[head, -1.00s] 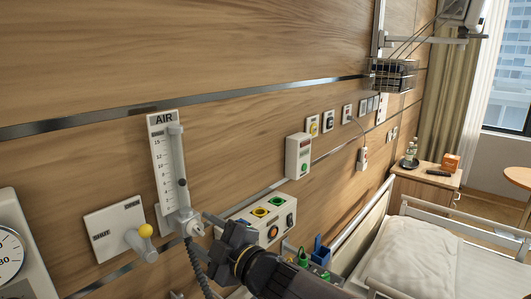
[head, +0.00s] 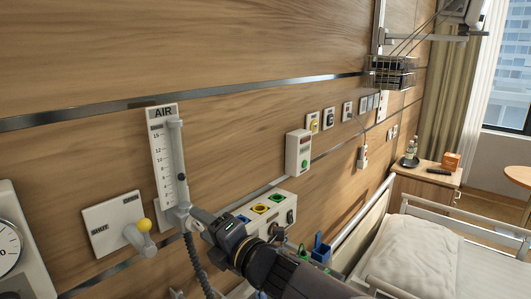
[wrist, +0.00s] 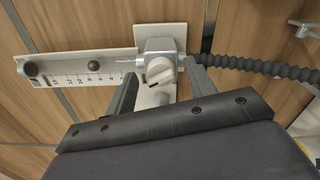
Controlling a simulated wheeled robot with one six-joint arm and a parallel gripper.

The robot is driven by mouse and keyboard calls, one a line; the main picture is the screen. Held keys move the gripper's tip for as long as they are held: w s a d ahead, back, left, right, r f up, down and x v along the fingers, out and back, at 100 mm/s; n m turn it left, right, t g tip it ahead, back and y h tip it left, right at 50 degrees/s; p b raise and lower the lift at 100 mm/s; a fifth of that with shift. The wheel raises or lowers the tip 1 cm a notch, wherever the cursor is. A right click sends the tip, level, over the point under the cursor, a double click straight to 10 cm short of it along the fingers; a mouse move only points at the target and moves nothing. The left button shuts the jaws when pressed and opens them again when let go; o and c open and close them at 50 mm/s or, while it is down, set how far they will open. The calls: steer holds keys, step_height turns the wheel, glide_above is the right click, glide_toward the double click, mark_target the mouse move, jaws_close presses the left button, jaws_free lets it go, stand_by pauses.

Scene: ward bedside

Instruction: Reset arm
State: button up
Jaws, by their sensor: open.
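My gripper (head: 198,219) is at the lower end of the white AIR flowmeter (head: 160,140) on the wood wall panel. In the wrist view its two dark fingers (wrist: 160,72) are apart. The flowmeter's light knob (wrist: 160,70) shows in the gap between them, with no clear grip on it. The flowmeter's scale (wrist: 80,78) extends to the left there. A dark float (head: 182,178) sits low in its tube. In the head view the fingers partly hide the knob.
A socket box (head: 257,209) lies close behind my gripper. The bed (head: 410,258) and bedside cabinet (head: 425,187) are to the right.

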steer(key=n+p, duration=0.1)
steer(key=n, duration=0.4)
steer(key=shift+r, duration=0.15)
steer(key=shift+n, duration=0.3)
steer(key=shift+s, duration=0.1)
